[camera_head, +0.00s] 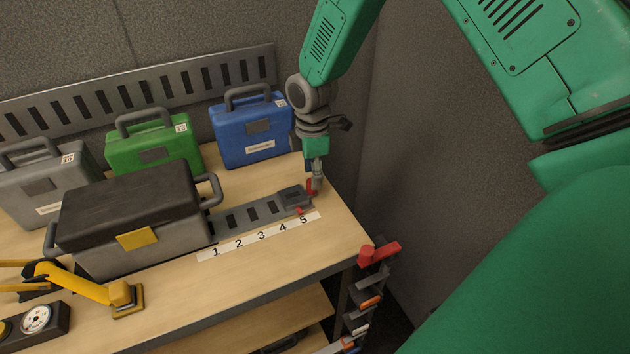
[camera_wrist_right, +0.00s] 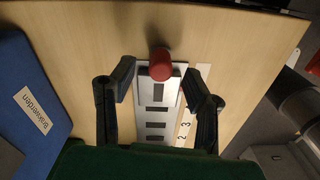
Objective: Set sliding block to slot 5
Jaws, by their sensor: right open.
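The grey sliding block (camera_head: 292,197) sits at the far right end of the slotted metal rail (camera_head: 235,220). Its small red pointer (camera_head: 300,211) is beside the 5 on the white number strip (camera_head: 250,241). My right gripper (camera_head: 316,184) is at the rail's right end, just right of the block. In the right wrist view, my open right gripper (camera_wrist_right: 162,88) has a finger on each side of a round red knob (camera_wrist_right: 160,64), with visible gaps. The knob is above the rail (camera_wrist_right: 157,108). My left gripper is not in view.
Blue (camera_head: 250,130), green (camera_head: 155,148) and grey (camera_head: 45,188) cases stand behind. A yellow jointed device (camera_head: 85,285) is at front left. The table (camera_head: 330,240) is clear in front of the strip.

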